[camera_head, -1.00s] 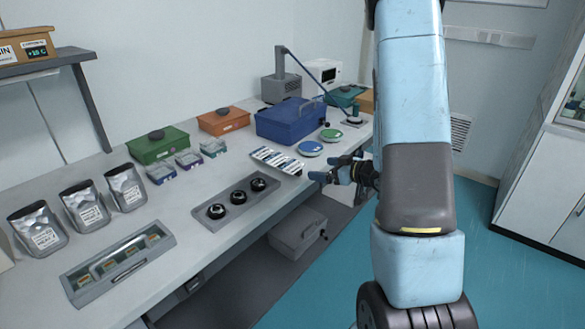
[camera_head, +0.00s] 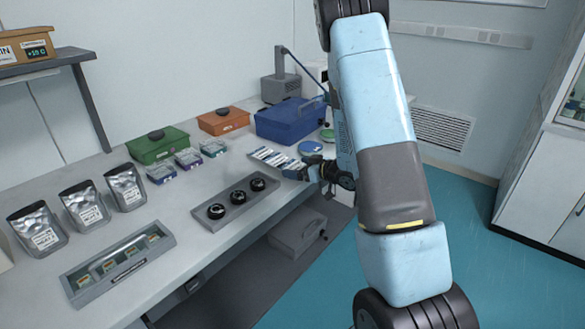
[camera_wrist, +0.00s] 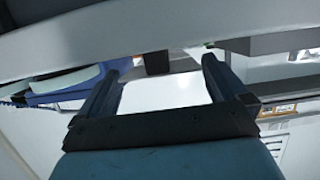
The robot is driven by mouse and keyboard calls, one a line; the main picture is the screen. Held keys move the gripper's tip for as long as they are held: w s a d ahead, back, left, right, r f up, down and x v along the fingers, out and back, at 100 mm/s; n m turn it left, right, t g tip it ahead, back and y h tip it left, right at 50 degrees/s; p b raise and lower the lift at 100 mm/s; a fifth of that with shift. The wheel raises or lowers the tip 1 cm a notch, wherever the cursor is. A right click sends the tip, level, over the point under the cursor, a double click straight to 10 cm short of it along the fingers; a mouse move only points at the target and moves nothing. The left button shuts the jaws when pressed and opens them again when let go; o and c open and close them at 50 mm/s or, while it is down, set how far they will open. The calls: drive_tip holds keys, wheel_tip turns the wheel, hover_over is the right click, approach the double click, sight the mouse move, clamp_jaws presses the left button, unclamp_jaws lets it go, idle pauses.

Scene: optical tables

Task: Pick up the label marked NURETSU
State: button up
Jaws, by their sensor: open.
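Several white and blue labels (camera_head: 274,158) lie in a row on the bench, in front of the blue box. Their print is too small to read, so I cannot tell which one is marked NURETSU. My gripper (camera_head: 298,173) is beside the right end of this row, close to the bench's front edge, and partly overlaps it in the head view. In the wrist view the two fingers of my gripper (camera_wrist: 160,85) stand wide apart with nothing between them. No label can be made out in the wrist view.
A tray with black round pieces (camera_head: 236,204) lies left of my gripper. A blue box (camera_head: 287,121), a blue disc (camera_head: 311,147) and small clear boxes (camera_head: 188,158) stand around the labels. Silver pouches (camera_head: 84,205) and a long case (camera_head: 118,264) are farther left.

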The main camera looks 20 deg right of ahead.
sight(294, 167)
drive_tip(key=shift+x, duration=1.55)
drive_tip(key=shift+c, duration=0.4)
drive_tip(key=c, duration=0.6)
